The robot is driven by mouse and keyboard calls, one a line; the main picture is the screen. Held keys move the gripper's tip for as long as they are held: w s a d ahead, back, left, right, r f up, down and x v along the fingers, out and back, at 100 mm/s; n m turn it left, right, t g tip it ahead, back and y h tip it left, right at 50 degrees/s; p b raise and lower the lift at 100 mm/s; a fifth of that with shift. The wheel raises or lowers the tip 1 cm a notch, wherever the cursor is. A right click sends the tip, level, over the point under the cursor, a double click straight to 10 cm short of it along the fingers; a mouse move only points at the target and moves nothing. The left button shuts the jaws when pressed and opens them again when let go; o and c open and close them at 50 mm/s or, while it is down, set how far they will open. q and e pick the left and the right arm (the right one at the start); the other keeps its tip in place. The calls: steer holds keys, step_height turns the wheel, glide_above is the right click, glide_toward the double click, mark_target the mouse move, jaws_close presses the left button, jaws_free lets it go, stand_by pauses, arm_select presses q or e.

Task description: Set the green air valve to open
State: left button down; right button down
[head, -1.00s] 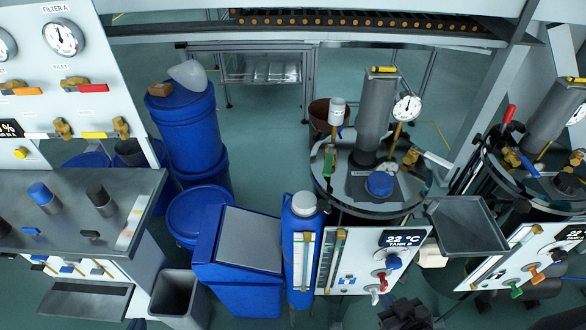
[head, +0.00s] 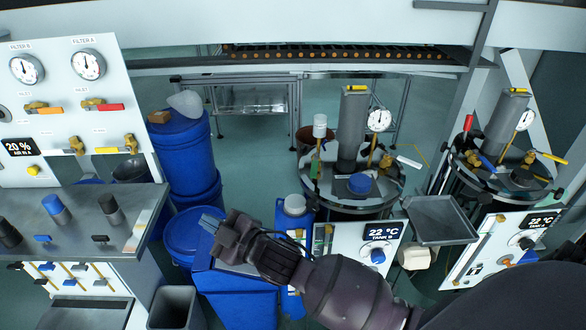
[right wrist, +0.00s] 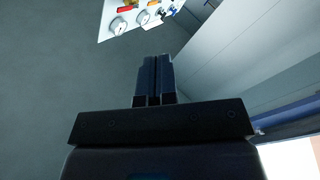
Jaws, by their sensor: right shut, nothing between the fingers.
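No other green handle shows now; my right arm covers part of the right front. My right gripper (head: 212,223) points left over the blue bins, between the left console and the middle tank. It is shut and empty, apart from any valve. Its closed fingers (right wrist: 154,80) also show in the right wrist view. My left gripper is not in view.
Blue barrels (head: 185,150) stand behind my gripper. A grey tray (head: 440,220) is between the tanks.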

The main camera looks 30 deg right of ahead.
steer(key=w+a+r+n+g+y, duration=0.2)
steer(key=a+r+n+g+y, duration=0.4)
steer(key=a+r+n+y, duration=0.75)
steer(key=n+g+h, duration=1.1)
steer(key=n+h, duration=1.9)
steer(key=n, duration=0.6)
glide_toward(315, 165)
steer(key=w+a+r, duration=0.1)
steer(key=w+a, duration=0.3)
steer(key=a, duration=0.2)
steer(key=s+d+f, duration=0.3)
steer(key=d+f, duration=0.4)
steer(key=d, duration=0.1)
steer(key=shift+s+d+f+p, duration=0.3)
steer(key=shift+d, duration=0.05)
